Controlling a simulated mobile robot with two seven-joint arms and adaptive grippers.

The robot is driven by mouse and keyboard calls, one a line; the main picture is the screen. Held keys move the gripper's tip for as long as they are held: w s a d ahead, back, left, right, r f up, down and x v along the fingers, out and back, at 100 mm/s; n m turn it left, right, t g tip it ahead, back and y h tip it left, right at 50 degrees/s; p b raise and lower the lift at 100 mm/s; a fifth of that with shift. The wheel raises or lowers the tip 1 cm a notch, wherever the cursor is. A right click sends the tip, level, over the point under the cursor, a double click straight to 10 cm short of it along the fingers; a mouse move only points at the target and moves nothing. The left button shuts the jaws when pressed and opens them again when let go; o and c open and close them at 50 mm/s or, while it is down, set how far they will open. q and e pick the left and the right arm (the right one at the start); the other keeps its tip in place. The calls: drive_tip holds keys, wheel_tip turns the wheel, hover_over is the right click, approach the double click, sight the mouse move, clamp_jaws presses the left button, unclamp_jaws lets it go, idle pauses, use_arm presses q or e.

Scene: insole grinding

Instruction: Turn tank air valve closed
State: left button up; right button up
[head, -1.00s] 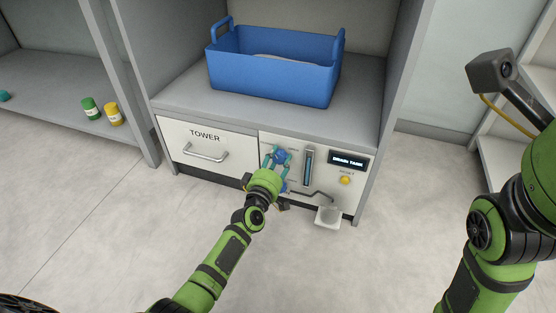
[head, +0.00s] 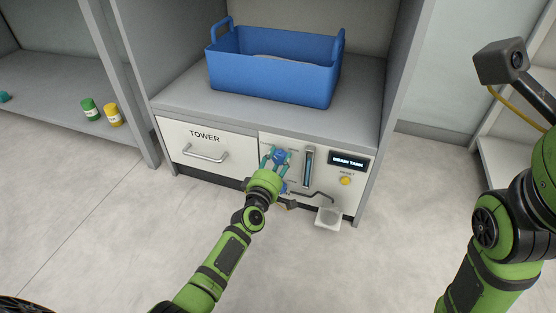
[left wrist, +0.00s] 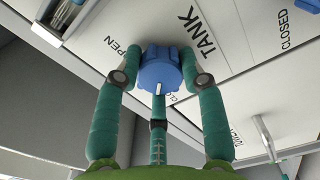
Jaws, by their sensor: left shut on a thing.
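The tank air valve is a blue round knob (head: 280,155) on the white front panel, left of a vertical gauge. In the left wrist view the knob (left wrist: 160,70) carries a white pointer line and sits among the printed words OPEN, TANK and a partly hidden CLOSED. My left gripper (head: 275,160) is shut on the knob, its teal fingers (left wrist: 160,78) touching it from both sides. A second blue knob (head: 284,188) lower on the panel is mostly hidden by my gripper. Only my right arm shows at the right; its gripper is out of view.
A blue basket (head: 270,80) stands on the shelf above the panel.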

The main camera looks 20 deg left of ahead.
use_arm(q)
drive_tip(key=shift+w+a+r, duration=0.15)
drive_tip(key=shift+a+r, duration=0.15)
drive_tip(key=shift+a, duration=0.05)
drive_tip(key=o, duration=1.1)
drive_tip(key=shift+o, duration=0.2)
drive_tip(key=shift+d+f, duration=0.1)
drive_tip(key=shift+f, duration=0.05)
drive_tip(key=shift+d+f, duration=0.1)
drive_tip(key=shift+d, duration=0.05)
